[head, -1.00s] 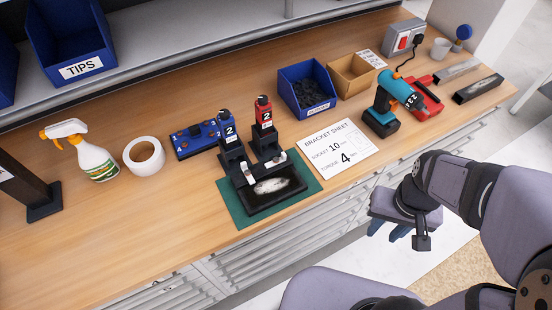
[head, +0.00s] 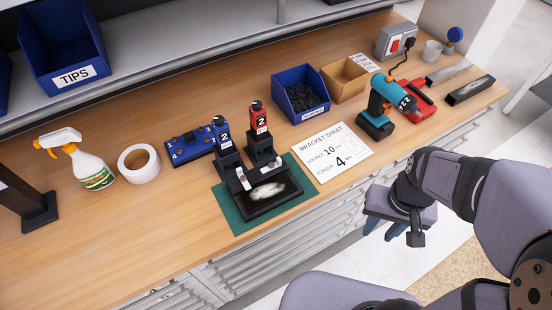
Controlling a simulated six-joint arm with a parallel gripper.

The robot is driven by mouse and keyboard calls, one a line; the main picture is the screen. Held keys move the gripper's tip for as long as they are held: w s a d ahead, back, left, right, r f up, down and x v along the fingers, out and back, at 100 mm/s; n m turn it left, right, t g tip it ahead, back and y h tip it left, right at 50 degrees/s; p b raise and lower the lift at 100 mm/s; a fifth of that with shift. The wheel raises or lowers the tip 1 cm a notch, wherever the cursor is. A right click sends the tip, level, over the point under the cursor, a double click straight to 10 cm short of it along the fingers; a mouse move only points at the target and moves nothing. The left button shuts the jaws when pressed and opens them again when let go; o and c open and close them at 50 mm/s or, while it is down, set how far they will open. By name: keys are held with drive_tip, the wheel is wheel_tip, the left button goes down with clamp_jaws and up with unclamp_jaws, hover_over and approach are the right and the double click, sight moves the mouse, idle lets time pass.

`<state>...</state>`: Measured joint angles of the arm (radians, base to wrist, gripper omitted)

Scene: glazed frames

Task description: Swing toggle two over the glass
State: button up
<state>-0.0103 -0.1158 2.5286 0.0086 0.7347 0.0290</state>
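A dark-framed pane (head: 274,190) with a whitish smear lies on a green mat (head: 231,207) on the bench. Two toggle clamps stand at its back edge, one with a blue handle (head: 221,127) and one with a red handle (head: 259,115). Both handles point up, and each carries a label that looks like "2". Pale pads on the clamps show near the frame's back edge; I cannot tell whether they touch it. My gripper (head: 381,230) hangs beyond the bench's front edge, right of the pane and well apart from it. Its fingers are partly hidden.
A paper bracket sheet (head: 331,150), blue bin (head: 302,96), cardboard box (head: 344,82) and teal drill (head: 382,100) are to the right. A blue block (head: 187,149), tape roll (head: 139,166) and spray bottle (head: 88,166) are to the left. Bare wood lies front left.

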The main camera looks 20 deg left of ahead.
drive_tip(key=w+a+r+m+g+y+p, duration=0.1)
drive_tip(key=w+a+r+m, duration=0.3)
drive_tip(key=w+a, duration=0.6)
drive_tip(key=m+g+y+p, duration=0.1)
drive_tip(key=m+g+y, duration=0.1)
drive_tip(key=m, duration=0.3)
approach(279, 159)
drive_tip(key=shift+p+x, duration=1.35)
drive_tip(key=shift+x, duration=2.7)
clamp_jaws()
